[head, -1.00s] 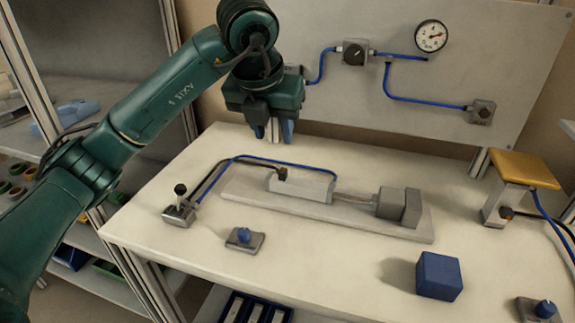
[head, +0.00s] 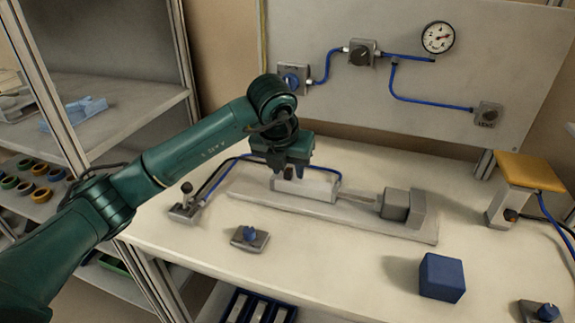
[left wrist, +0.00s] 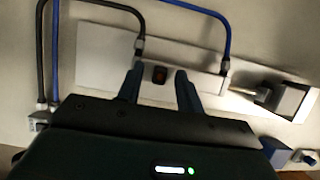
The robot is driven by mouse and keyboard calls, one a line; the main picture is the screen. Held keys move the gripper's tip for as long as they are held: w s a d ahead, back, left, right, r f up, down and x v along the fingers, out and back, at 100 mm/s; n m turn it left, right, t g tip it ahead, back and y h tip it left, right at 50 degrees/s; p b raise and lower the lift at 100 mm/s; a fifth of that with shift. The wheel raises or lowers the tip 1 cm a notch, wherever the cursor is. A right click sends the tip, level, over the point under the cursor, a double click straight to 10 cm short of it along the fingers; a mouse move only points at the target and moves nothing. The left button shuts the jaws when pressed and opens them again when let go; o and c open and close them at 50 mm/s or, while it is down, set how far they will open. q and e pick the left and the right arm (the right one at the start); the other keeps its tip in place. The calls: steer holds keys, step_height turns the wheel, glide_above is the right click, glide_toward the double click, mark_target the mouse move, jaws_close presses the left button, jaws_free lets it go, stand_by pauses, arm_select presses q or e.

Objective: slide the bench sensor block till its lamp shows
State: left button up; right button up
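The small dark sensor block (left wrist: 159,75) sits on the light grey cylinder (left wrist: 190,66) in the left wrist view. Its face has a dull orange-red patch; I cannot tell a lit lamp. In the head view the cylinder (head: 318,185) lies along a flat base plate (head: 250,192), and the sensor block (head: 288,173) is mostly hidden by my gripper. My left gripper (head: 282,172) points down over the cylinder's left part. In the left wrist view its fingers (left wrist: 160,72) are apart, one on each side of the block, with gaps showing. My right gripper is not in view.
A rod joins the cylinder to a grey block (head: 395,204) on the right. Blue tubing (head: 235,163) runs behind. A lever valve (head: 185,208), a blue-knob valve (head: 249,237) and a blue cube (head: 441,277) stand on the bench. A panel with a gauge (head: 438,37) rises behind.

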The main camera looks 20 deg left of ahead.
mark_target(315, 181)
arm_select(q)
steer(key=shift+c, duration=0.5)
jaws_close()
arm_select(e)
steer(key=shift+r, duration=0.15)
arm_select(q)
steer(key=d+b, duration=0.1)
steer(key=d, duration=0.3)
steer(key=shift+d, duration=0.4)
steer(key=shift+s+d+b, duration=0.1)
steer(key=shift+d+b, duration=0.2)
steer(key=shift+d, duration=0.15)
steer(key=shift+r, duration=0.1)
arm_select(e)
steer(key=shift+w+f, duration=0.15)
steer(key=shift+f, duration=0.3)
arm_select(q)
steer(key=shift+o, duration=0.5)
jaws_free()
